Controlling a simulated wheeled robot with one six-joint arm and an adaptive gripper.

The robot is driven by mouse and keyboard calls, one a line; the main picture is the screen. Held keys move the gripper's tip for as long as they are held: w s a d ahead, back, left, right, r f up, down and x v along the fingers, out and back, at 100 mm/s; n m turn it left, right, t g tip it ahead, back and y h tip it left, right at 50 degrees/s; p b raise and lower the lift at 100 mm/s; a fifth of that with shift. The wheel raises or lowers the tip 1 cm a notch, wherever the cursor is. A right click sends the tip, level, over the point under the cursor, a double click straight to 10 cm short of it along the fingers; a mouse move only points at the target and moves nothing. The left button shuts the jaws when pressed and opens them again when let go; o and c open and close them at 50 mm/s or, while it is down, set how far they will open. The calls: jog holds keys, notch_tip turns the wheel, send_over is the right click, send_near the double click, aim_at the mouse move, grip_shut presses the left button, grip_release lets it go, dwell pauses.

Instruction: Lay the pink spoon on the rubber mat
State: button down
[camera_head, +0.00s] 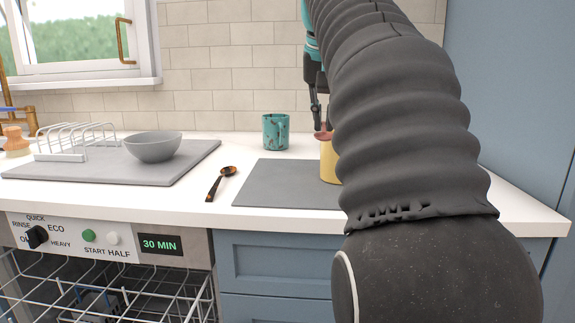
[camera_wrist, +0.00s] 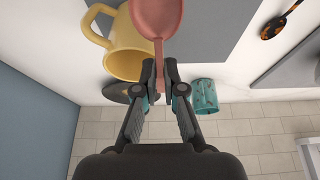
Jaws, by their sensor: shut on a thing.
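The pink spoon (camera_wrist: 157,18) is held by its handle between the fingers of my gripper (camera_wrist: 158,75). Its bowl points to the top of the wrist view. In the head view my gripper (camera_head: 318,115) is mostly behind my arm, and only a bit of the pink spoon (camera_head: 323,133) shows, above the yellow mug. The rubber mat (camera_head: 275,185) lies flat and grey on the white counter, partly hidden by my arm. It also shows in the wrist view (camera_wrist: 215,35), beyond the spoon. The spoon appears raised above the counter.
A yellow mug (camera_head: 327,162) stands at the mat's right part, close to the spoon. A teal mug (camera_head: 275,132) stands behind the mat. A dark-and-orange spoon (camera_head: 220,183) lies left of it. A grey bowl (camera_head: 153,147) and a rack (camera_head: 75,142) stand on a grey board (camera_head: 190,160).

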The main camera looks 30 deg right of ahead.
jog(key=b, duration=0.1)
send_over(283, 171)
jog(key=s+a, duration=0.1)
jog(key=f, duration=0.6)
jog(key=shift+s, duration=0.2)
jog(key=shift+f+b, duration=0.75)
jog(key=shift+f, duration=1.2)
jog(key=shift+f, duration=0.1)
jog(key=c, duration=1.7)
grip_release()
jog(key=o, duration=0.4)
jog(key=shift+o, duration=0.2)
jog(key=p+v, duration=0.3)
jog(key=v, duration=0.9)
jog(key=shift+p, duration=0.35)
jog(key=shift+w, duration=0.1)
